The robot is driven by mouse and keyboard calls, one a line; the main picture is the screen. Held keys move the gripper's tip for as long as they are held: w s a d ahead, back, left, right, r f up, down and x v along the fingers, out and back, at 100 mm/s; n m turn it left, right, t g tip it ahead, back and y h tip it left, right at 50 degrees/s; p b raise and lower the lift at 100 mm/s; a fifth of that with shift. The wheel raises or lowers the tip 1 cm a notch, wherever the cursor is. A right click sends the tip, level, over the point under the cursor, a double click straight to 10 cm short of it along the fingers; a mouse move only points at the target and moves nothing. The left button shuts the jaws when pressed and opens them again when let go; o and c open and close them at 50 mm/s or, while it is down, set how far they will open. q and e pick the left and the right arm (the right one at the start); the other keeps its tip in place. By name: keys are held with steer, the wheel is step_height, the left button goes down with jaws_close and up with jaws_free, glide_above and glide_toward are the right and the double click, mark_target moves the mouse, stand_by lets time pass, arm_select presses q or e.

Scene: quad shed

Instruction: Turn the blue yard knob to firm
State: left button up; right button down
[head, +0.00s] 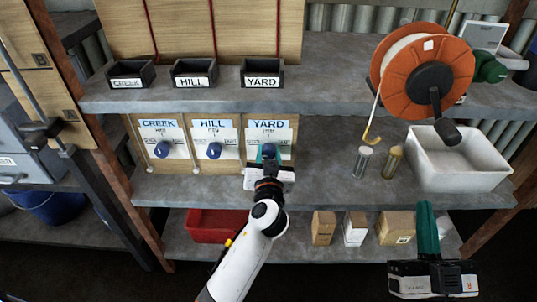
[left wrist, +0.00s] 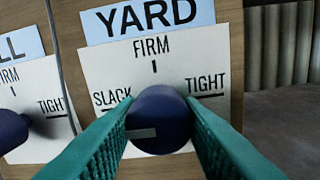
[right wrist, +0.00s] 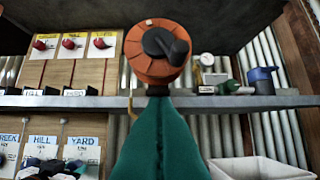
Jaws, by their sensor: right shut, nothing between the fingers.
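The blue yard knob (left wrist: 160,122) sits on the YARD panel (head: 281,132), under its blue label. SLACK is printed at its upper left, FIRM above and TIGHT at its upper right. A grey mark on the knob points left, to the SLACK side. My left gripper (head: 267,155) is at this knob and hides most of it in the head view. In the left wrist view its green fingers (left wrist: 159,103) lie against both sides of the knob. My right gripper (head: 428,210) is shut and empty, in front of the shelf at the right.
HILL (head: 214,151) and CREEK (head: 162,149) knobs sit to the left on matching panels. Two small cylinders (head: 363,162) (head: 392,162) and a white bin (head: 459,168) stand to the right. An orange reel (head: 401,84) overhangs the upper shelf. Small boxes (head: 355,229) stand below.

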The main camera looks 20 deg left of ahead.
arm_select(q)
steer(key=c, duration=0.4)
steer(key=shift+m, duration=1.1)
steer(key=m+p, duration=0.1)
steer(key=m, duration=0.3)
steer(key=shift+m, duration=0.3)
steer(key=m+p, duration=0.2)
steer(key=m, duration=0.4)
steer(key=shift+r+p, duration=0.1)
steer(key=shift+p, duration=0.2)
steer(key=m+p, duration=0.2)
steer(key=m, duration=0.3)
steer(key=shift+h, duration=0.3)
steer(key=shift+m, duration=0.3)
arm_select(e)
steer(key=s+d+f+g+h, duration=0.2)
steer(key=s+f+g, duration=0.1)
steer(key=f+g, duration=0.4)
steer(key=s+d+f+g+h, duration=0.2)
steer(key=f+g, duration=0.5)
steer(key=f, duration=0.4)
steer(key=shift+s+d+f+m+g+h, duration=0.2)
steer(key=shift+s+d+m+g+h, duration=0.25)
steer(key=shift+s, duration=0.3)
steer(key=shift+a, duration=0.1)
